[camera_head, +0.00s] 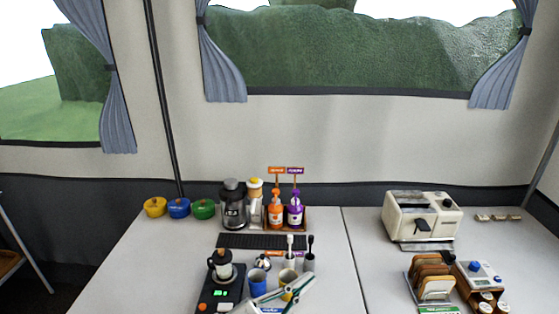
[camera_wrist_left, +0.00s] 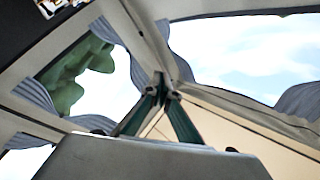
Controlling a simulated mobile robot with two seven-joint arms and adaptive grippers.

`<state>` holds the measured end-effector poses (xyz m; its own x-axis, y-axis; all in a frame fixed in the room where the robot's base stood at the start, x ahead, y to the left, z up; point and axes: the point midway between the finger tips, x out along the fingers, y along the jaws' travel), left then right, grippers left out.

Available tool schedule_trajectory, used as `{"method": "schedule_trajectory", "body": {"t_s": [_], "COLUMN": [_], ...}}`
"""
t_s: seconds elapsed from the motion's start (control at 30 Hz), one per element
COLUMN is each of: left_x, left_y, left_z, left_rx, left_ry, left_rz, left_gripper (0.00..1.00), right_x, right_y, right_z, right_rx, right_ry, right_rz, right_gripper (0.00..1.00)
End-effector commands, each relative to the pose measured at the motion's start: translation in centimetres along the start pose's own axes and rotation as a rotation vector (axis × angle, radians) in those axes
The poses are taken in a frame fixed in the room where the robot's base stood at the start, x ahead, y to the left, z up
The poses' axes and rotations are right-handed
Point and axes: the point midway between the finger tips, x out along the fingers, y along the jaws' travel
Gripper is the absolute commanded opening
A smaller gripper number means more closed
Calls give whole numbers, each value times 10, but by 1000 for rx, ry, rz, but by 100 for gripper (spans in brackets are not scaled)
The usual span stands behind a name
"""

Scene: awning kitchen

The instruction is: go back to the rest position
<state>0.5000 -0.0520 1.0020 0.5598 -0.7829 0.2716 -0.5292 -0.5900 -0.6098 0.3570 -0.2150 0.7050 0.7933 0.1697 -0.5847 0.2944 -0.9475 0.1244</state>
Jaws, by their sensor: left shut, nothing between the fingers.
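My left gripper (camera_head: 288,291) shows at the bottom middle of the head view, with pale and dark green finger parts in front of the cups. In the left wrist view its two dark green fingers (camera_wrist_left: 164,94) come together at the tips, shut with nothing between them. Behind them that view shows the tent roof and windows. The gripper covers part of the things at the table's near edge. My right gripper is in neither view.
The white table (camera_head: 130,270) holds a coffee grinder (camera_head: 233,205), orange (camera_head: 275,212) and purple (camera_head: 295,212) bottles, a black machine (camera_head: 218,290), blue (camera_head: 257,282) and tan (camera_head: 287,278) cups, and a toaster (camera_head: 420,217). Its left part and a strip right of the middle are clear.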

Motion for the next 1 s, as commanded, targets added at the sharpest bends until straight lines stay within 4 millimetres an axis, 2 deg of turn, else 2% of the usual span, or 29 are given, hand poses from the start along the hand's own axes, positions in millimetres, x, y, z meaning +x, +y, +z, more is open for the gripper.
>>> {"method": "schedule_trajectory", "body": {"t_s": [0.03,0.17,0.3,0.43,0.5,0.6,0.7,0.8,1.0], "left_x": [-20,-82,-162,-240,-280,-326,-358,-376,-382], "left_y": [-2,-4,14,42,58,79,93,101,104], "left_z": [23,84,137,169,179,186,188,188,188], "left_rx": [-59,-194,-324,-431,-482,-542,-582,-603,-610], "left_ry": [-90,-334,-582,-793,-891,-1005,-1080,-1121,-1135], "left_rz": [-59,-186,-273,-319,-334,-345,-349,-350,-349], "left_gripper": [0,0,0,0,0,0,0,0,0], "right_x": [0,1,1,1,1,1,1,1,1], "right_y": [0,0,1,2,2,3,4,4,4], "right_z": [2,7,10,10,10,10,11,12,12], "right_rx": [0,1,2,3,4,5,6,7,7], "right_ry": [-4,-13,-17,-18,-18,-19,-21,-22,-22], "right_rz": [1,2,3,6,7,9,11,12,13], "right_gripper": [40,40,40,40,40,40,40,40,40]}}
